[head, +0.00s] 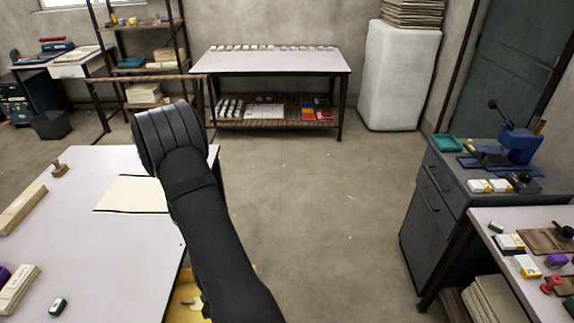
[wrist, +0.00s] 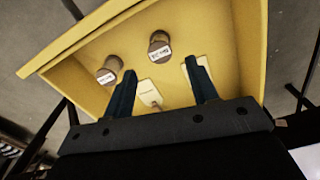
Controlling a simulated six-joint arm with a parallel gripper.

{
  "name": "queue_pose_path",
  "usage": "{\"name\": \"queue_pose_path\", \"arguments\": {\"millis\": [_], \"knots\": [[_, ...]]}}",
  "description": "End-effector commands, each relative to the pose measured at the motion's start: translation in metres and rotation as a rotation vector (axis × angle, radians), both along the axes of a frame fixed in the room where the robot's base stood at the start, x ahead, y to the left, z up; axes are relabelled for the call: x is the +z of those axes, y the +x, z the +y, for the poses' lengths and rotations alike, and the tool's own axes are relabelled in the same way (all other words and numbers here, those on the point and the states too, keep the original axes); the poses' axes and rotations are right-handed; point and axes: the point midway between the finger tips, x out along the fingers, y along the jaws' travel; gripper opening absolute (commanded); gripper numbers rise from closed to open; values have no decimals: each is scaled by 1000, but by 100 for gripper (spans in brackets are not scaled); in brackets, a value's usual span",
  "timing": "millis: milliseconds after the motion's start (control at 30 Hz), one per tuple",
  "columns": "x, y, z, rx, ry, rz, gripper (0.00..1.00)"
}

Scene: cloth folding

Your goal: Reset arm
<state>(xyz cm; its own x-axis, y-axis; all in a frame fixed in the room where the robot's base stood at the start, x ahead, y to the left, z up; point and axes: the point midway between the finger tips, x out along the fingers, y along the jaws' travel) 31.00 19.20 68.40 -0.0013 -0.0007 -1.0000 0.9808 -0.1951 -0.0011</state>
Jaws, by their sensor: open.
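My gripper (wrist: 160,72) is open in the wrist view, its two dark blue fingers apart with nothing between them. It points at an open yellow drawer or tray (wrist: 70,45). Two brown round-topped pieces with white labels, one at left (wrist: 110,68) and one at centre (wrist: 159,45), are in it. A pale tag (wrist: 149,92) and another pale piece (wrist: 200,70) lie there too, partly behind the fingers. In the head view my black arm crosses the lower middle and the gripper's fingers are hidden. A bit of yellow (head: 187,290) shows beside the arm.
A pale table (head: 120,245) at left holds a cream sheet (head: 130,195), a wooden stamp (head: 60,169) and wooden blocks (head: 22,208). A grey cabinet (head: 432,215) and a second table (head: 490,228) with small items stand at right. The floor (head: 320,220) between is clear.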

Motion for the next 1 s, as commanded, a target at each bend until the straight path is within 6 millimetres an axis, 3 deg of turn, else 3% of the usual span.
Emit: {"name": "queue_pose_path", "arguments": {"millis": [700,1000], "knots": [[-91,0,0,0,0,0,53],[-47,1,1,0,1,-3,53]]}}
